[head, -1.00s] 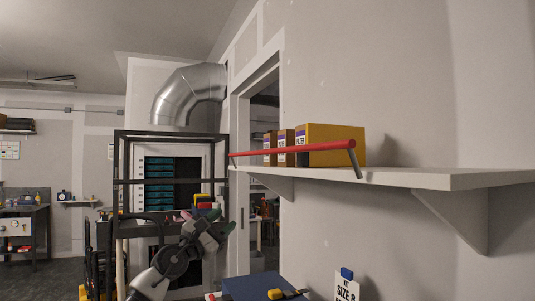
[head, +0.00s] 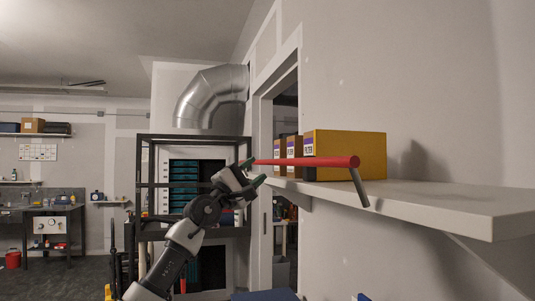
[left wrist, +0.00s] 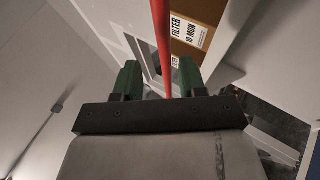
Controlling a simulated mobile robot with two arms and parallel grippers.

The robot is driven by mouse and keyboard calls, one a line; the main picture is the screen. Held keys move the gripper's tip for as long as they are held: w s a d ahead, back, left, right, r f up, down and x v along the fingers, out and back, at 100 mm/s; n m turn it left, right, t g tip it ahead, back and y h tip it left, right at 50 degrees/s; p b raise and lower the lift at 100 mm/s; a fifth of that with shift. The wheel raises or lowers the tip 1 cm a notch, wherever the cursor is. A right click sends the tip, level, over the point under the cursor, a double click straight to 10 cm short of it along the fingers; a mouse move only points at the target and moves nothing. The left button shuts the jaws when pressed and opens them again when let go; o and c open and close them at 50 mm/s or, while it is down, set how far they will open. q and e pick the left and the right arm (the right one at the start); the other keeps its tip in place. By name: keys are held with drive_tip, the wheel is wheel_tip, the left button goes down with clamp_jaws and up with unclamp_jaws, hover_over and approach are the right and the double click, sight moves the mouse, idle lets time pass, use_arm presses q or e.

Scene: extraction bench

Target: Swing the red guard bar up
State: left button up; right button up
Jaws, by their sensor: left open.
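The red guard bar (head: 310,161) lies about level along the front of the wall shelf, in front of the boxes. A grey metal arm (head: 359,186) slants down from its right end. My left gripper (head: 254,172) is open at the bar's left end. In the left wrist view, the red bar (left wrist: 162,40) runs between the two green fingers of the left gripper (left wrist: 159,78), with a gap on each side. The bar's far left end is partly hidden by the gripper. My right gripper is not in view.
The pale shelf (head: 430,200) holds a large yellow-brown filter box (head: 345,156) and two smaller boxes (head: 287,150) behind the bar. A black frame rack (head: 145,190) stands behind my left arm. A door opening is left of the shelf.

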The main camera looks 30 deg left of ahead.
sight(266, 164)
use_arm(q)
drive_tip(key=p+x, duration=0.1)
drive_tip(key=x, duration=0.3)
drive_tip(key=shift+w+d+f, duration=0.1)
drive_tip(key=shift+d, duration=0.05)
drive_tip(key=shift+w+d+r+p, duration=0.1)
drive_tip(key=shift+w+p, duration=0.1)
drive_tip(key=shift+w, duration=0.15)
drive_tip(key=shift+w+r+p, duration=0.15)
drive_tip(key=shift+w+p, duration=0.05)
drive_tip(key=shift+w, duration=0.15)
drive_tip(key=shift+c, duration=0.9)
clamp_jaws()
drive_tip(key=shift+w+r+p, duration=0.1)
drive_tip(key=shift+r+p, duration=0.1)
drive_tip(key=shift+p, duration=0.2)
drive_tip(key=shift+w+d+m+g+p, duration=0.4)
drive_tip(key=shift+g+p, duration=0.35)
drive_tip(key=shift+p, duration=0.5)
drive_tip(key=shift+w+d+m+g+p, duration=0.15)
drive_tip(key=shift+m+g+p, duration=0.55)
drive_tip(key=shift+p, duration=0.5)
drive_tip(key=shift+w+d+m+g+p, duration=0.3)
drive_tip(key=shift+g+p, duration=0.55)
drive_tip(key=shift+p, duration=0.4)
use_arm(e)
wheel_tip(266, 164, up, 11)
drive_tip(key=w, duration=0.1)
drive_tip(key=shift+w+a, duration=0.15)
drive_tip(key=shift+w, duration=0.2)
